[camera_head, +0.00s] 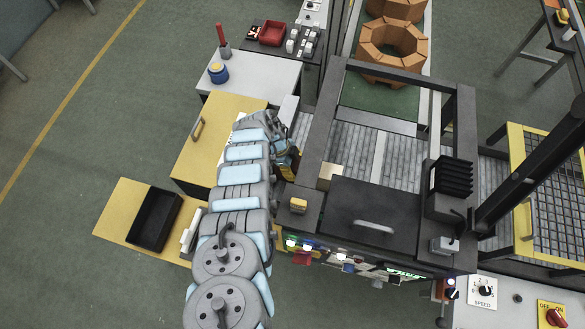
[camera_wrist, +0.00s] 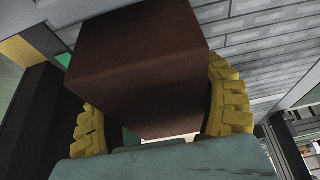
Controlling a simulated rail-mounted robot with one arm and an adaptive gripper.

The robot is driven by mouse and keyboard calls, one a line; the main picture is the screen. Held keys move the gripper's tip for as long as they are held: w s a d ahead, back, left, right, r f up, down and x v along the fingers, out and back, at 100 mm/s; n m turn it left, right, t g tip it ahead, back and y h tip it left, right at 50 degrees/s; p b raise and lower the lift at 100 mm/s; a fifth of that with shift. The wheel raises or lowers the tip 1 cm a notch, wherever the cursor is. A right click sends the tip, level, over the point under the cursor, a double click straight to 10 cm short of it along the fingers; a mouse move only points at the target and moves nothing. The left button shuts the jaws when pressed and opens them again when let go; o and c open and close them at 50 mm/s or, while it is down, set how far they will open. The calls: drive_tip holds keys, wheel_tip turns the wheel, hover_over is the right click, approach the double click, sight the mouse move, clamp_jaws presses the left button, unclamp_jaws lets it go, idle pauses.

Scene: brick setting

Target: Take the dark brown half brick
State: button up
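The dark brown half brick (camera_wrist: 138,65) fills the middle of the wrist view, between the two yellow, ridged fingers of my gripper (camera_wrist: 160,98). The right finger lies against the brick's right side; the brick partly covers the left finger. The gripper looks shut on it. In the head view my gripper (camera_head: 287,160) is at the left side of the dark machine frame, beside the grey slatted surface. The brick cannot be made out there, hidden by my arm and the frame. Whether the brick touches anything below is not clear.
The dark machine frame (camera_head: 322,135) and its black lid (camera_head: 372,215) stand right of my gripper. A yellow-topped cabinet (camera_head: 215,135) is close on the left. A black tray (camera_head: 155,218) lies on a yellow board. Orange-brown bricks (camera_head: 392,45) form rings on a green belt behind.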

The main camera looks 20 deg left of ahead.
sight(294, 163)
drive_tip(key=shift+s+r, duration=0.1)
drive_tip(key=shift+r, duration=0.2)
wheel_tip(294, 163, up, 2)
drive_tip(key=shift+r+p, duration=0.25)
drive_tip(key=shift+p, duration=0.35)
drive_tip(key=shift+r, duration=3.75)
